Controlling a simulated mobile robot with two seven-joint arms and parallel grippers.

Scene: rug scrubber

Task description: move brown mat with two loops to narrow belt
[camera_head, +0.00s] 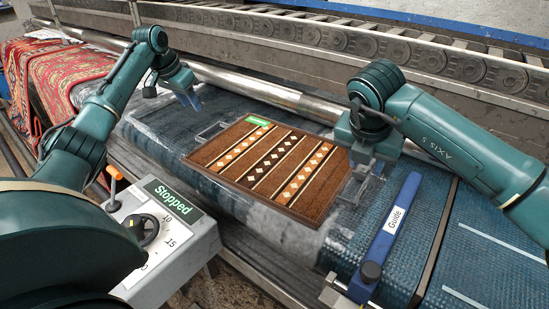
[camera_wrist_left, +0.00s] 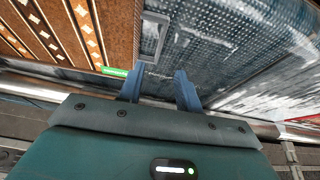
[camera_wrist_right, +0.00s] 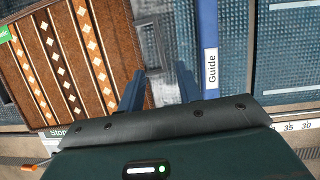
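The brown mat (camera_head: 268,166) with striped diamond bands lies flat on a wet blue belt. A grey loop (camera_head: 212,130) shows at its left edge, also in the left wrist view (camera_wrist_left: 152,40). Another loop at its right edge (camera_head: 352,190) is partly covered by my right gripper. My left gripper (camera_head: 192,102) is open and empty, above and behind the left loop; its fingers are apart in the left wrist view (camera_wrist_left: 160,88). My right gripper (camera_head: 360,168) is over the right loop, fingers apart (camera_wrist_right: 160,85). I cannot tell which belt section is the narrow belt.
A blue bar labelled Guide (camera_head: 392,232) stands right of the mat. Beyond it lies a blue belt with white lines (camera_head: 482,265). A control box (camera_head: 180,225) reading Stopped is at front left. Red patterned rugs (camera_head: 62,72) lie at far left. A metal roller (camera_head: 270,95) runs behind.

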